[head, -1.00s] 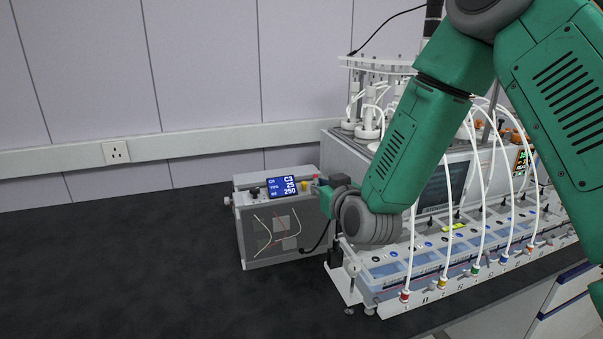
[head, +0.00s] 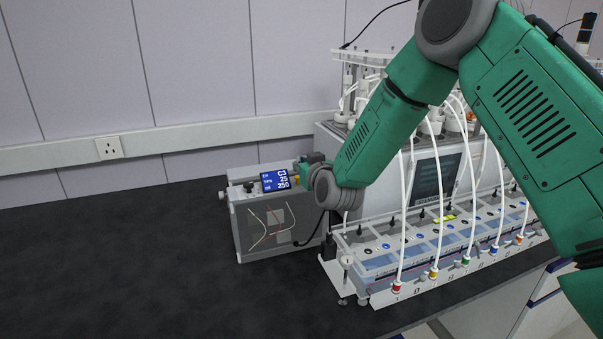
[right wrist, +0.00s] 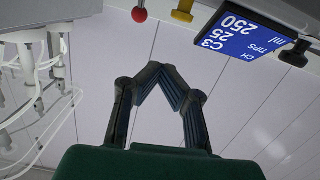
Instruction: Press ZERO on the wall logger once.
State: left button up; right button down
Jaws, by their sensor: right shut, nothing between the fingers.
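The display appears upside down in the right wrist view (right wrist: 242,32). That view also shows a yellow button (right wrist: 183,11), a red knob (right wrist: 139,15) and a black knob (right wrist: 296,54) at its top edge. No ZERO label is legible. My right gripper (right wrist: 157,68) is shut and empty, with its tips below the yellow button in that picture; contact cannot be told. In the head view its fingers are largely hidden.
A large white machine (head: 400,195) with tubes and coloured fittings stands close to the right of the grey unit. A wall rail with a socket (head: 109,147) runs behind. The bench (head: 110,270) is clear on the left.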

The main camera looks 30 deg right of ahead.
aim_at(297, 180)
jog(key=shift+w+a+f, duration=0.1)
jog(key=shift+w+f, duration=0.15)
jog(key=shift+f, duration=0.35)
jog(key=shift+w+a+f, duration=0.1)
jog(key=shift+w+f, duration=0.1)
jog(key=shift+f, duration=0.35)
jog(key=shift+a+f, duration=0.35)
jog(key=shift+f, duration=0.3)
pick_arm(q)
jog(key=shift+a, duration=0.55)
pick_arm(e)
jog(key=shift+d, duration=0.15)
jog(key=shift+d+f, duration=0.2)
jog(key=shift+d, duration=0.05)
jog(key=shift+d+f, duration=0.15)
jog(key=shift+f, duration=0.15)
jog(key=shift+f+b, duration=0.7)
pick_arm(q)
jog(key=shift+s+d+f, duration=0.1)
jog(key=shift+d+f, duration=0.05)
jog(key=shift+f, duration=0.45)
pick_arm(e)
jog(key=shift+a+r, duration=0.1)
jog(key=shift+a, duration=0.3)
